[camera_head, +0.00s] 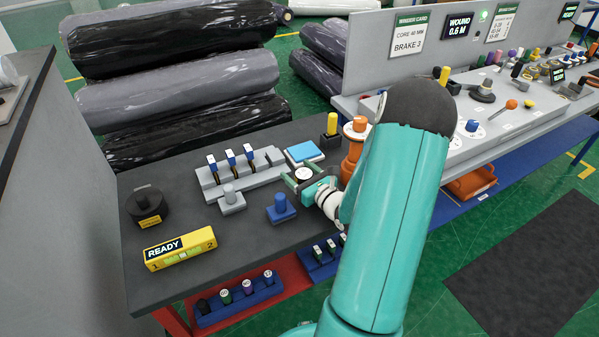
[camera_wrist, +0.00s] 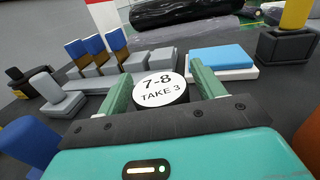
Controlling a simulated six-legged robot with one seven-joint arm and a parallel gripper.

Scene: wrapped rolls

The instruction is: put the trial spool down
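A dark round spool with a white top label reading "7-8 TAKE 3" (camera_wrist: 160,90) sits between the two green fingers of my gripper (camera_wrist: 162,88). Both fingers press close to its sides, so the gripper looks shut on it. In the head view the white spool top (camera_head: 303,174) shows between the fingers of my gripper (camera_head: 306,180), over the dark bench top (camera_head: 250,235). The spool's underside is hidden, so I cannot tell whether it touches the bench.
A blue-topped pad (camera_head: 304,152) lies just behind the gripper. A grey rack (camera_head: 240,172) with blue-and-white pieces stands left, near a blue peg block (camera_head: 281,208) and a grey peg block (camera_head: 231,199). A yellow "READY" box (camera_head: 180,248) and an orange stand (camera_head: 352,150) flank the area.

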